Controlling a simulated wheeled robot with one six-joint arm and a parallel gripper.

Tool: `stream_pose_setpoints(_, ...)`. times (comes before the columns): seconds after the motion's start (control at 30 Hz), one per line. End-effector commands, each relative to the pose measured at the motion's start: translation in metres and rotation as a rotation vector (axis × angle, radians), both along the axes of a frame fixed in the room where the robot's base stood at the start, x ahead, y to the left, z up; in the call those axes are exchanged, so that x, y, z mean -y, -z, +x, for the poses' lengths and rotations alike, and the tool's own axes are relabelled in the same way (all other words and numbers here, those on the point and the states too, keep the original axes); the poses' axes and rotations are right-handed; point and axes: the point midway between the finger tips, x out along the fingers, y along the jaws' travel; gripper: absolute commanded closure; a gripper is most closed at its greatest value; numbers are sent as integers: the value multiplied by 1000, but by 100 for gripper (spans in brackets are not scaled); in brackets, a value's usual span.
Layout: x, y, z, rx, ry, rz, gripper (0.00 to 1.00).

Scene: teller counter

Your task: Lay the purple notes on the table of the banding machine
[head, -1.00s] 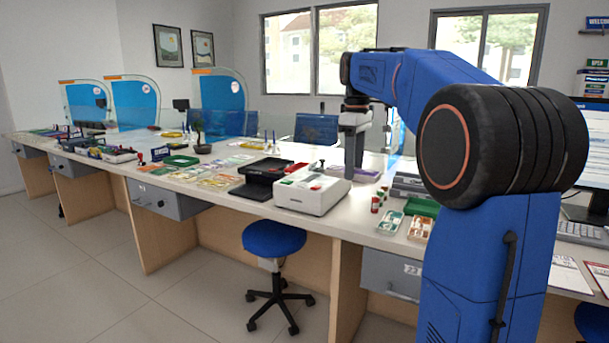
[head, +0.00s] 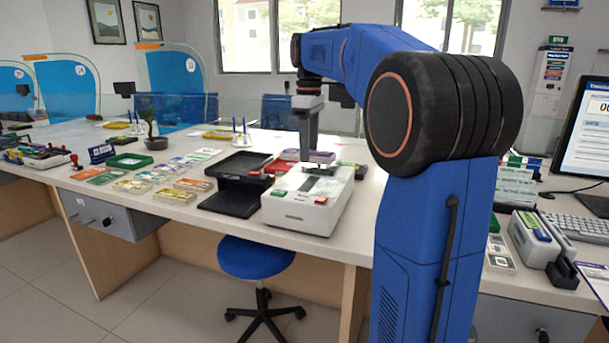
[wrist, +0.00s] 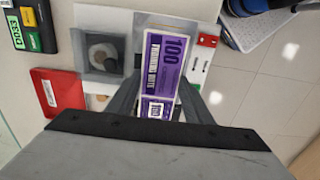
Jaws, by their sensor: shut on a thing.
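The purple notes (wrist: 163,65) are a narrow bundle marked 100, held between the two fingers of my gripper (wrist: 158,98) in the wrist view. The white banding machine (head: 298,212), with red and green buttons on its front, stands on the counter in the head view. My gripper (head: 307,157) points down over the rear part of its top. In the wrist view, the white machine top (wrist: 88,14) with a dark square part (wrist: 101,53) lies beneath and beside the notes. I cannot tell whether the notes touch the machine. They are not clear in the head view.
A black device (head: 232,196) stands close left of the machine. A red pad (wrist: 57,92) lies near it in the wrist view. A purple item (head: 322,157) shows behind the machine. Bundles of notes cover the counter's left; a blue stool (head: 256,258) stands in front.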

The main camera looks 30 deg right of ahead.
Motion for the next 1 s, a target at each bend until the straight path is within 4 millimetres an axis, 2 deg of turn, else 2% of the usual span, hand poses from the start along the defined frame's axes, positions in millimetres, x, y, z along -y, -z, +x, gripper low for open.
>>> stream_pose_setpoints(0.13, 0, 23, -1, -1, 0, 0, 81)
stream_pose_setpoints(0.37, 0, 37, 0, 0, 0, 0, 81)
stream_pose_setpoints(0.63, 0, 70, 0, -1, 0, 0, 81)
stream_pose_setpoints(1.0, 0, 76, 0, 1, 0, -1, 81)
